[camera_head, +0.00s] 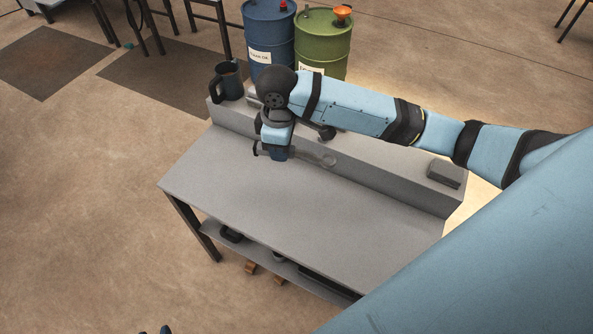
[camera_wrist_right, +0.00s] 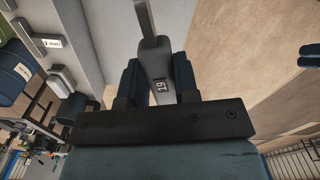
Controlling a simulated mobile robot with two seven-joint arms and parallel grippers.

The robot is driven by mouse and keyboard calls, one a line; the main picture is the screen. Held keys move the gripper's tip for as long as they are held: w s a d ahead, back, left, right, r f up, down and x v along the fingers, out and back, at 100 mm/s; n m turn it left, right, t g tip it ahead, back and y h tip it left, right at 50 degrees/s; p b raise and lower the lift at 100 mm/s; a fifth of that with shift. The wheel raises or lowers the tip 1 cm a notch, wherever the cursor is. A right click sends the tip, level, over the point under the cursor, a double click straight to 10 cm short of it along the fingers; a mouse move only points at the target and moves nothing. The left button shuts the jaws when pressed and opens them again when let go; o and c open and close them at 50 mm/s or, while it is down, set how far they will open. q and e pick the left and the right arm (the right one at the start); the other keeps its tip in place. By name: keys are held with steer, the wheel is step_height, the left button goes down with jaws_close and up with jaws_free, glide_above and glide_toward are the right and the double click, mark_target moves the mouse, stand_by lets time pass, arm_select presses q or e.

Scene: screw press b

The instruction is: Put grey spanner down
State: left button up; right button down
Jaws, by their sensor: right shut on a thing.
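The grey spanner (camera_wrist_right: 158,62), marked 19, is between the two dark blue fingers of my right gripper (camera_wrist_right: 158,80) in the right wrist view. The fingers are shut on it. In the head view my right gripper (camera_head: 277,153) points down over the back of the grey bench top (camera_head: 270,215), in front of the raised ledge. My left gripper (camera_head: 157,331) shows only as two dark fingertips, apart, at the bottom edge of the head view.
A dark mug (camera_head: 228,82) stands at the left end of the raised ledge (camera_head: 385,165). A grey block (camera_head: 444,174) sits at its right end. Blue (camera_head: 268,40) and green (camera_head: 322,45) drums stand behind. The front and middle of the bench top are clear.

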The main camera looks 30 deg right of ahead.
step_height(320, 180, down, 8)
steer(key=w+a+n+b, duration=0.15)
steer(key=n+b, duration=0.25)
steer(key=n, duration=1)
glide_above(277, 214)
step_height(277, 214, down, 17)
steer(key=shift+a+f, duration=0.1)
steer(key=shift+f, duration=1.85)
steer(key=shift+f, duration=0.15)
steer(key=c, duration=0.9)
jaws_free()
steer(key=shift+o, duration=0.2)
